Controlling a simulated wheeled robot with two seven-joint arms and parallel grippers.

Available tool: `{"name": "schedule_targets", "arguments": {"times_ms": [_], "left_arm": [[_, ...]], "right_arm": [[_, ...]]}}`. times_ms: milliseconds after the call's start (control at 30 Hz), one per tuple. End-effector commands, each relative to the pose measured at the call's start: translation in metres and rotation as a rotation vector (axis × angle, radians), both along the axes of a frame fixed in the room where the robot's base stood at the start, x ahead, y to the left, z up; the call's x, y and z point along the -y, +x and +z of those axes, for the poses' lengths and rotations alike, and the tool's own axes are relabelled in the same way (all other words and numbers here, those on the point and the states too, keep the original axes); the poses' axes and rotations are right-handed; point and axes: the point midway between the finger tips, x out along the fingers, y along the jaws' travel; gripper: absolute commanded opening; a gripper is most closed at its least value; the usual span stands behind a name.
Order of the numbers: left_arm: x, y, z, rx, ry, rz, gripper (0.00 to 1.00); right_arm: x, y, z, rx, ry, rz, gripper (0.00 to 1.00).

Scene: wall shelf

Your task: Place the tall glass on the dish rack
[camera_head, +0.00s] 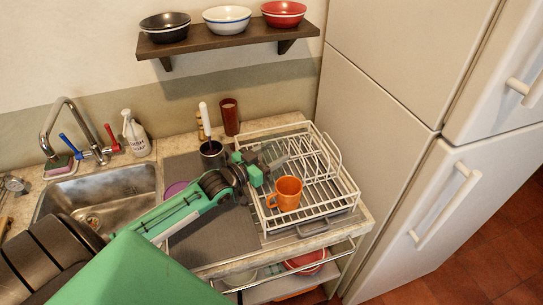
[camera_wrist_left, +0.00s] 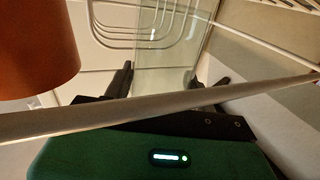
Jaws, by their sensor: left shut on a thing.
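The tall glass (camera_wrist_left: 170,50) is clear and sits between the two dark fingers of my left gripper (camera_wrist_left: 172,88) in the left wrist view. In the head view my left gripper (camera_head: 268,166) is shut on the glass at the left-back part of the white wire dish rack (camera_head: 352,190). The glass is hard to make out there, so I cannot tell whether its base touches the rack. A white rack bar (camera_wrist_left: 150,116) crosses in front of the fingers in the left wrist view. My right gripper is not in view.
An orange mug (camera_head: 287,193) stands in the rack close to my left gripper; it also shows in the wrist view (camera_wrist_left: 35,50). A dark utensil cup (camera_head: 211,155) and a red-brown cup (camera_head: 230,117) stand behind. The fridge (camera_head: 400,130) bounds the right side.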

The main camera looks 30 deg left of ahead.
Motion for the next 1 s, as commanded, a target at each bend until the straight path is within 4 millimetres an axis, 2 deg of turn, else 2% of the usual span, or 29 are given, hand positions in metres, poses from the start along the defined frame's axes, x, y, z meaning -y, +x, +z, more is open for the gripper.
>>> {"name": "schedule_targets", "arguments": {"times_ms": [133,467,500,600,1000], "left_arm": [[0.0,0.0,-0.013,0.003,-0.001,0.0,0.25],[0.0,0.0,-0.016,0.003,0.0,0.0,0.25],[0.0,0.0,-0.017,0.001,0.001,0.0,0.58],[0.0,0.0,-0.016,0.001,0.001,0.0,0.78],[-0.001,-0.003,-0.015,0.001,0.001,0.0,0.78]], "right_arm": [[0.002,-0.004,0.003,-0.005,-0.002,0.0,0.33],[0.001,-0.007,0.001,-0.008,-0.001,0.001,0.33],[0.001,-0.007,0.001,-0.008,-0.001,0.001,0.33],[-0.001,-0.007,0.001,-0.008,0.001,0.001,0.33],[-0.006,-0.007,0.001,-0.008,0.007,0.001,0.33]]}}
